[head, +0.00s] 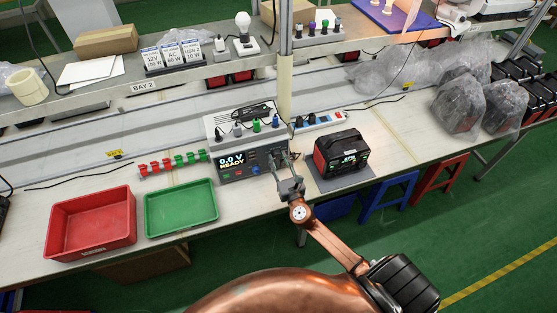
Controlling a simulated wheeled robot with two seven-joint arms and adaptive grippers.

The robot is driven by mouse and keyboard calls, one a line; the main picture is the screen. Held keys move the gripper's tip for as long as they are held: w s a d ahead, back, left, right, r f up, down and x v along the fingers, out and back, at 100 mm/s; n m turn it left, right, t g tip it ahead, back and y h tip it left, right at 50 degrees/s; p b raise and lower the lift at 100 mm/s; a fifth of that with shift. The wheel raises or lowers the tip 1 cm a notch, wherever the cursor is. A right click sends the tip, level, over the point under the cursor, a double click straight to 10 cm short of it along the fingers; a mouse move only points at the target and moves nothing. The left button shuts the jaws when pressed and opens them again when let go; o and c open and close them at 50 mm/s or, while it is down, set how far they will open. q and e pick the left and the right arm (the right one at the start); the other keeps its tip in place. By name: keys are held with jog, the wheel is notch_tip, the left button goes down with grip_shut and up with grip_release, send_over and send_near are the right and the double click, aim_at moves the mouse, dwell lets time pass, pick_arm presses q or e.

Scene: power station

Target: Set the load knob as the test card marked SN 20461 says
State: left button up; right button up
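The grey test unit (240,174) stands on the bench, its display reading 0.0 V READY. My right gripper (278,160) is at the right end of its front panel and covers that part, so the load knob cannot be made out. I cannot tell whether the fingers touch anything or how far apart they are. Several white test cards stand in a black holder (175,68) on the shelf, with lines such as 12V, AC and USB. Their serial numbers are too small to read. A red and black power station (341,153) sits on a grey mat right of the gripper. My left gripper is not in view.
A red tray (92,252) and a green tray (180,230) lie at the left front. Red and green clips (174,163) stand behind the green tray. A power strip (319,120) lies behind the power station. A post (285,85) rises behind the test unit.

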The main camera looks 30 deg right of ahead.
jog(key=c, duration=0.7)
jog(key=shift+o, duration=0.2)
jog(key=shift+f, duration=0.1)
jog(key=m+b, duration=0.2)
jog(key=m, duration=0.1)
jog(key=shift+m+b, duration=0.3)
jog(key=shift+m, duration=0.1)
jog(key=shift+m+b, duration=0.9)
jog(key=shift+m, duration=1)
